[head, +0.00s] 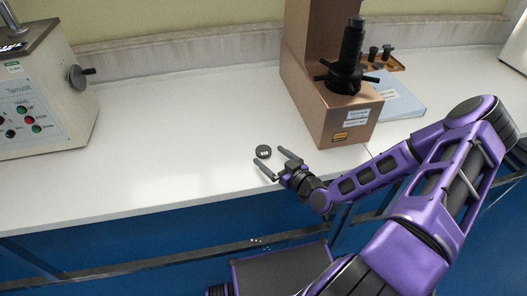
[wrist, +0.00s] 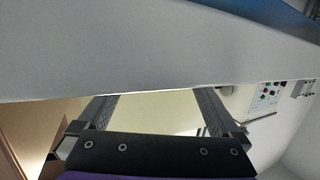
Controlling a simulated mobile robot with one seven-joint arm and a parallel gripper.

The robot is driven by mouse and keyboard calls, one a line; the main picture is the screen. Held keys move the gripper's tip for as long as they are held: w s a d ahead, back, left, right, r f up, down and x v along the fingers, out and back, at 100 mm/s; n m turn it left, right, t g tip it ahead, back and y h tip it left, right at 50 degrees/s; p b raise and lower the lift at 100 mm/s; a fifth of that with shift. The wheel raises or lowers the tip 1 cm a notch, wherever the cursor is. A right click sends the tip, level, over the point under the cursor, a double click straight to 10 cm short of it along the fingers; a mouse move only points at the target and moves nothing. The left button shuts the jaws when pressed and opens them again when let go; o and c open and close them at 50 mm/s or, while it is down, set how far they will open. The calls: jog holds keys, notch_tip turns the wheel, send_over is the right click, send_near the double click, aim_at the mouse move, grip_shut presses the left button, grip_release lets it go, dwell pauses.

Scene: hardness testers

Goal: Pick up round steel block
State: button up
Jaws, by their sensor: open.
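The round steel block (head: 263,151) is a small dark disc with pale marks on its face. It lies flat on the white worktop, near the front edge, in the head view. My gripper (head: 268,156) is open, with its two fingers pointing toward the block. The block is just beyond the fingertips and looks a little nearer the left finger. Whether it is partly between the tips, I cannot tell. In the wrist view, both fingers of my gripper (wrist: 157,97) show apart with nothing between them, and the block is not visible there.
A copper-coloured tester (head: 326,110) with a black spindle stands right of the block, with a pale blue booklet (head: 400,101) beside it. A wooden holder (head: 387,61) with dark parts is behind. A cream tester (head: 45,95) stands at left. The worktop (head: 180,125) between the testers is clear.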

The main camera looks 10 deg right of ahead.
aim_at(263, 150)
jog(key=x, duration=0.3)
jog(key=shift+w+f, duration=0.1)
jog(key=shift+w, duration=0.25)
grip_shut()
